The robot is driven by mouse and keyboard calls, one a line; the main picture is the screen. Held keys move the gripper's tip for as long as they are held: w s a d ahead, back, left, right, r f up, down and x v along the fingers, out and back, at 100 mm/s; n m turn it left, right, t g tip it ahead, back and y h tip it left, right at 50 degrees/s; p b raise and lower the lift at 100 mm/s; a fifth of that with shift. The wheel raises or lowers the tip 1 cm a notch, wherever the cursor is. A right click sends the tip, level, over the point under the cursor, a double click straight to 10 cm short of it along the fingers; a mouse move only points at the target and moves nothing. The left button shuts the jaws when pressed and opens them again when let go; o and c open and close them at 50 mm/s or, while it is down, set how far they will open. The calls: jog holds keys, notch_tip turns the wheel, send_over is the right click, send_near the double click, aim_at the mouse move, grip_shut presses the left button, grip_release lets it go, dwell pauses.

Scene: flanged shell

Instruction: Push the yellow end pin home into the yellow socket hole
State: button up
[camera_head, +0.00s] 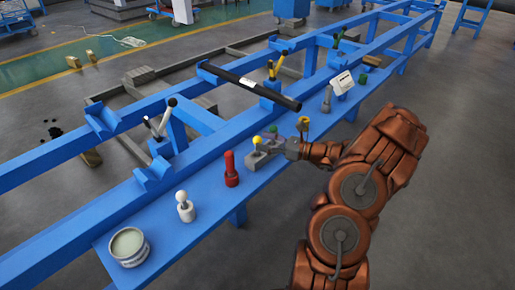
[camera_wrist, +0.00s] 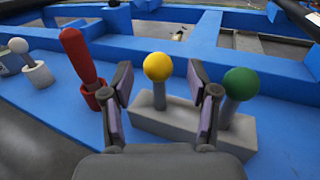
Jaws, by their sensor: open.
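The yellow-topped pin (camera_wrist: 157,68) stands upright in a grey block (camera_wrist: 147,119), its grey shaft showing below the yellow ball. In the head view, its yellow ball (camera_head: 257,140) shows just left of my gripper (camera_head: 279,147). In the wrist view, my gripper (camera_wrist: 162,100) is open, with the ball seen between its two fingers and nothing held. I cannot tell whether the fingers are level with the pin or short of it. The hole's rim and the pin's depth in it cannot be made out.
A green-topped pin (camera_wrist: 240,84) stands in the same block, close to my right finger. A red handle (camera_wrist: 79,55) in a red holder stands left of my left finger. A white-topped pin (camera_head: 182,198) and a round tin (camera_head: 128,246) are farther along the blue shelf (camera_head: 210,204).

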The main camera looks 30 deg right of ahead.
jog(key=shift+x, duration=1.5)
grip_shut()
